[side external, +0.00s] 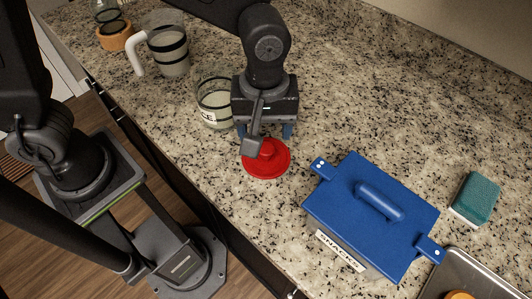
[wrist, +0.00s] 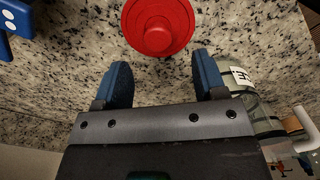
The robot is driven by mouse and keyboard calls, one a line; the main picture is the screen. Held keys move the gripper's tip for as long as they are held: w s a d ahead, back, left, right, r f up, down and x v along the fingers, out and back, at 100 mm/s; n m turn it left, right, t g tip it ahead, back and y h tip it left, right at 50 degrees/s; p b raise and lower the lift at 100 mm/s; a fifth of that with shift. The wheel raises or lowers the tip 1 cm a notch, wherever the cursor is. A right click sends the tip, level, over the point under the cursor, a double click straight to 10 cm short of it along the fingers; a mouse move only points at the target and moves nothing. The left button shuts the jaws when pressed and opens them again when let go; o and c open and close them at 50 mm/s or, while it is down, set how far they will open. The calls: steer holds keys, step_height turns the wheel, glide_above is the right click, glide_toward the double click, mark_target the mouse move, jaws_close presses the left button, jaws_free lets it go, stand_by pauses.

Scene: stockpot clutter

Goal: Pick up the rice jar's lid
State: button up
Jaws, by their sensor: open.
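A red round lid with a raised knob (side external: 264,164) lies on the granite counter, just in front of my gripper in the side view. It also shows in the wrist view (wrist: 157,28), at the top middle, beyond my fingertips. My gripper (wrist: 160,72) is open, with two blue fingers apart and nothing between them. In the side view my gripper (side external: 266,132) hangs just behind the lid, and part of my wrist overlaps the lid. A glass jar (side external: 213,103) with a partly hidden label ending in "CE" stands open just left of my gripper.
A blue-lidded box (side external: 371,208) labelled "SNACKS" stands right of the red lid. A teal sponge (side external: 476,197) and a metal tray (side external: 478,274) are farther right. A white-handled glass pitcher (side external: 166,48) stands back left. Counter behind the box is clear.

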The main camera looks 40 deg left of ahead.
mark_target(266, 148)
steer(key=shift+d+f, duration=0.15)
steer(key=shift+f, duration=2.8)
steer(key=shift+c, duration=0.4)
steer(key=c, duration=0.9)
